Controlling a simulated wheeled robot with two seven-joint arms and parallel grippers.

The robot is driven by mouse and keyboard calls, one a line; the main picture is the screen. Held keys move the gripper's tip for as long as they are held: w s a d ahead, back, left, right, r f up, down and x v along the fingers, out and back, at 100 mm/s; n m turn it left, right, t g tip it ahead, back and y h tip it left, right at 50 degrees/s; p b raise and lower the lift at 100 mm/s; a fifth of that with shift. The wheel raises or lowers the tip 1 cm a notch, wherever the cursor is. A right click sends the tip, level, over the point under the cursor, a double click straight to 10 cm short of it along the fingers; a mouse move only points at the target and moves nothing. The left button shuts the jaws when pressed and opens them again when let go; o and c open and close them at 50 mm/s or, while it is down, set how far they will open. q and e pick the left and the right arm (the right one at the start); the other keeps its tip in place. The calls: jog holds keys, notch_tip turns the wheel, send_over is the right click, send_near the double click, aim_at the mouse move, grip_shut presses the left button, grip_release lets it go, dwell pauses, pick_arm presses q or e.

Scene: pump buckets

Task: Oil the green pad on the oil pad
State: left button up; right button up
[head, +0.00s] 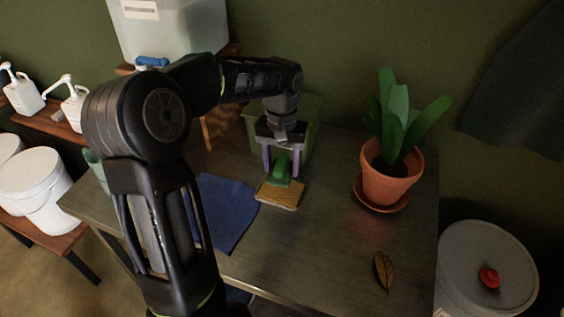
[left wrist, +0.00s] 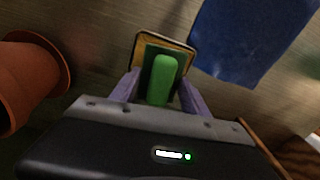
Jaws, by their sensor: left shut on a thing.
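The green pad (head: 282,168) has a rounded green handle and sits upright over the tan oil pad (head: 280,196). My left gripper (head: 282,166) points down and is shut on the green pad's handle. In the left wrist view the green pad (left wrist: 162,80) is between the purple fingers, with the oil pad (left wrist: 178,41) right under or behind it. Whether the green pad touches the oil pad is hard to tell. The oil pad lies on the table next to a blue cloth. My right gripper is not in view.
The blue cloth (head: 228,212) lies left of the oil pad. A potted plant (head: 390,182) on a saucer stands to the right. A dry leaf (head: 383,271) lies near the table's front right. A greenish box (head: 309,118) stands behind the gripper. The table (head: 320,240) is clear in front.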

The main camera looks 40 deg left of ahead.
aim_at(282, 180)
pick_arm(q)
jog(key=shift+f+b, duration=1.55)
jog(key=shift+f, duration=0.9)
jog(key=shift+f+b, duration=0.4)
jog(key=shift+f, duration=0.2)
jog(key=shift+r, duration=0.1)
dwell(0.3)
jog(key=shift+r+p, duration=2.65)
jog(key=shift+r, duration=0.85)
